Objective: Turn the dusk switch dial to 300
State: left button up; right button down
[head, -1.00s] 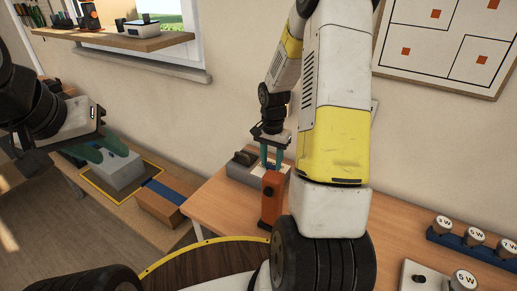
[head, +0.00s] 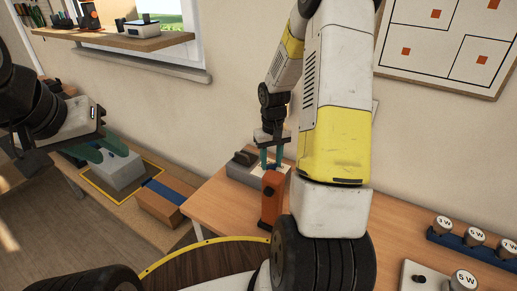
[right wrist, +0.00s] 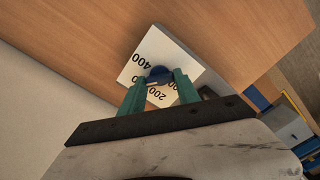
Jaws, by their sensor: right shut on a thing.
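The dusk switch is a grey box (head: 240,172) on the wooden bench near the wall. In the right wrist view its white scale plate (right wrist: 150,48) shows black marks including 400 and 200. The blue dial (right wrist: 159,73) stands on that plate. My right gripper (right wrist: 160,83) is shut on the dial, with one green finger on each side; it also shows in the head view (head: 272,157), pointing down onto the box. The dial's pointer is not readable. My left gripper (head: 100,153) is at the left, over a lower surface, away from the switch; its finger gap is unclear.
An orange-and-black device (head: 271,197) stands just in front of the switch. A light grey box (head: 120,178) and a cardboard-brown block (head: 158,203) are at the left. Weights marked in W (head: 476,236) sit at the right. The bench between is clear.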

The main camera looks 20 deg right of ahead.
aim_at(271, 164)
jog(key=shift+n, duration=0.8)
jog(key=c, duration=0.9)
grip_release()
jog(key=shift+r, duration=0.1)
notch_tip(271, 164, up, 8)
jog(key=shift+f, duration=0.25)
jog(key=shift+r, duration=0.1)
